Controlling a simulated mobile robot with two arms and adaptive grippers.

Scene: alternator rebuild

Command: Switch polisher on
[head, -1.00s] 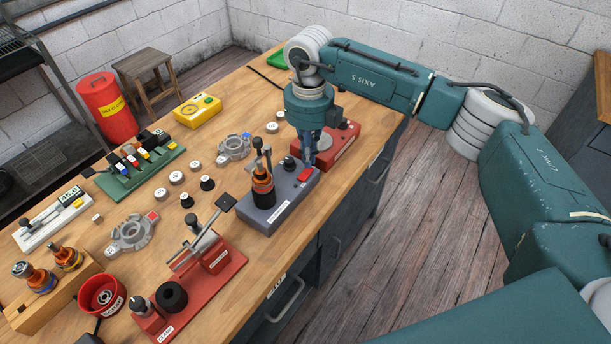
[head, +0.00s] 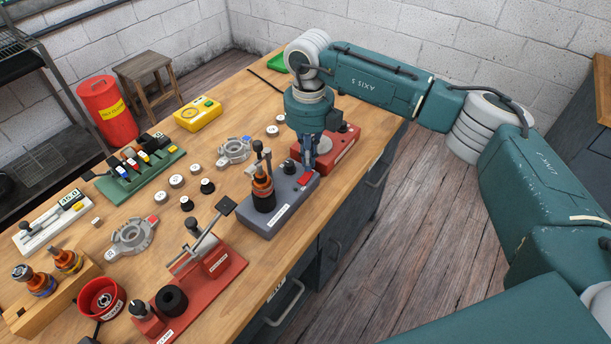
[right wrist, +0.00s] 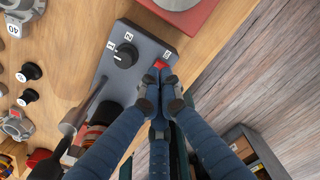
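The polisher is a grey box (head: 283,217) near the right edge of the bench. It also shows in the right wrist view (right wrist: 118,78). It carries a black dial (right wrist: 126,54) with number marks and a small red switch (head: 304,179) at one end. An orange and black rotor (head: 263,188) stands upright on it under a lever clamp. My right gripper (right wrist: 161,76) points down at the red switch (right wrist: 160,64). Its fingertips are together, empty, and at the switch's edge; I cannot tell whether they touch it. My left gripper is in neither view.
A red machine (head: 337,150) stands close behind the polisher. A red clamp fixture (head: 215,265) stands in front. A green rack (head: 140,176), a yellow box (head: 198,114), grey housings (head: 132,237) and small knobs lie to the left. The floor at right is clear.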

